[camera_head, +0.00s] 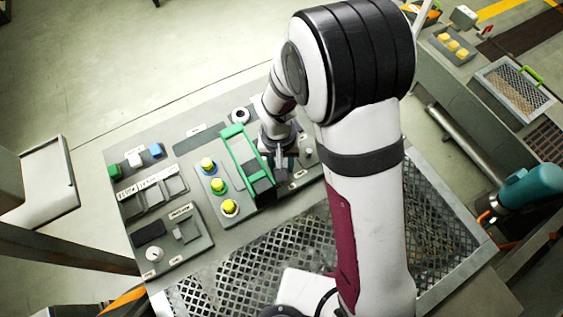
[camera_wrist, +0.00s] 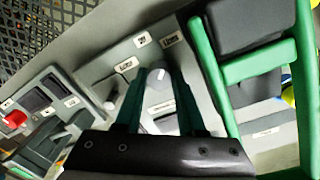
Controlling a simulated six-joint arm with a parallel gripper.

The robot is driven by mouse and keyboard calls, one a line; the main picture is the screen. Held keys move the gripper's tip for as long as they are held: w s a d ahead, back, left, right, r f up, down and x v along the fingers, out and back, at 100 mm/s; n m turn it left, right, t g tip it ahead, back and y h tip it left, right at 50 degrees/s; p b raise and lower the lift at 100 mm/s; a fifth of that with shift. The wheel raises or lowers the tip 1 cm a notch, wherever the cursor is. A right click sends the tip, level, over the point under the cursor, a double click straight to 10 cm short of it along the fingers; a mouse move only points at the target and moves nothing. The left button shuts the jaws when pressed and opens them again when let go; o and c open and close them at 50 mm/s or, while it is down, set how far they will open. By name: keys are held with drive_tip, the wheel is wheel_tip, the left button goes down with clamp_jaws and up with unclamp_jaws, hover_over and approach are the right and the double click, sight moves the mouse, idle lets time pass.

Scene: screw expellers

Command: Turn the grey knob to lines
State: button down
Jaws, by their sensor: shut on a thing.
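The grey knob (camera_wrist: 158,76) is rounded, with a white pointer mark on it. In the wrist view it sits between the two dark green fingers of my gripper (camera_wrist: 158,88), which is shut on it. In the head view my gripper (camera_head: 284,163) reaches down to the panel (camera_head: 310,171) just right of the green frame, and hides the knob there.
A green frame (camera_head: 235,150) rises close beside my gripper. Yellow buttons (camera_head: 218,185) are left of it. Green, white and blue buttons (camera_head: 134,160) are farther left. A red knob (camera_wrist: 14,119) shows at the wrist view's left. Perforated metal grating (camera_head: 270,249) lies in front.

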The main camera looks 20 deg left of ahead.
drive_tip(key=shift+m, duration=1.6)
drive_tip(key=c, duration=0.8)
unclamp_jaws()
drive_tip(key=shift+r, duration=0.1)
drive_tip(key=r, duration=1.5)
drive_tip(key=shift+a+r, duration=0.3)
drive_tip(key=shift+a, duration=0.05)
